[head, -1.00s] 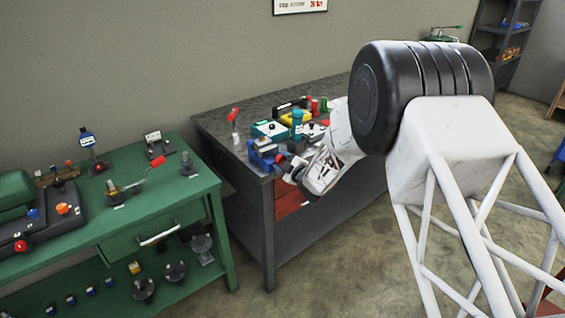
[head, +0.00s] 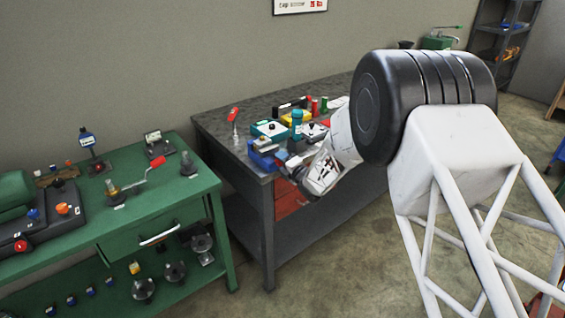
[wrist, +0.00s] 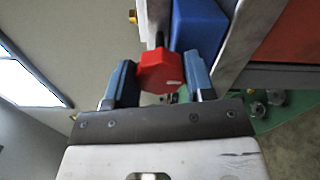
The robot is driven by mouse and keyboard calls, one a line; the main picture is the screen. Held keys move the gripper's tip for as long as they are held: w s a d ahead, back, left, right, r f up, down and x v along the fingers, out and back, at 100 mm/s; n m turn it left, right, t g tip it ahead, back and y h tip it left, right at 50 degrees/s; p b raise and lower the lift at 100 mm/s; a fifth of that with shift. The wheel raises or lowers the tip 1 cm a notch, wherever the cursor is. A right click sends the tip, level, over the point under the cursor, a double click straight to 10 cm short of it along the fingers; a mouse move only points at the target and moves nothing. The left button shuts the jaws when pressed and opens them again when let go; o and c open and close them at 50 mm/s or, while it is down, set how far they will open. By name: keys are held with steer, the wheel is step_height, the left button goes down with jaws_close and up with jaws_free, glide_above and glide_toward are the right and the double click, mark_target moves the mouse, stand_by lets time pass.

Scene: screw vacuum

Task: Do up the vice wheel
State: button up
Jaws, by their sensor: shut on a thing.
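The red, many-sided vice wheel (wrist: 163,78) sits on a dark screw in the wrist view. The blue vice body (wrist: 200,28) is just beyond it. My gripper (wrist: 160,72) has one blue finger on each side of the wheel and is shut on it. In the head view the blue vice (head: 263,160) stands at the near front corner of the grey bench. My wrist is at the vice's right there, and it hides the wheel and fingertips.
The grey bench (head: 215,122) holds a teal box (head: 270,129), a teal cylinder (head: 296,122) and other small items behind the vice. A green workbench (head: 190,190) with fittings stands at the left. Open floor lies in front of the grey bench.

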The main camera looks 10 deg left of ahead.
steer(key=shift+n, duration=0.5)
steer(key=o, duration=0.9)
steer(key=shift+v, duration=3.9)
steer(key=shift+r, duration=0.1)
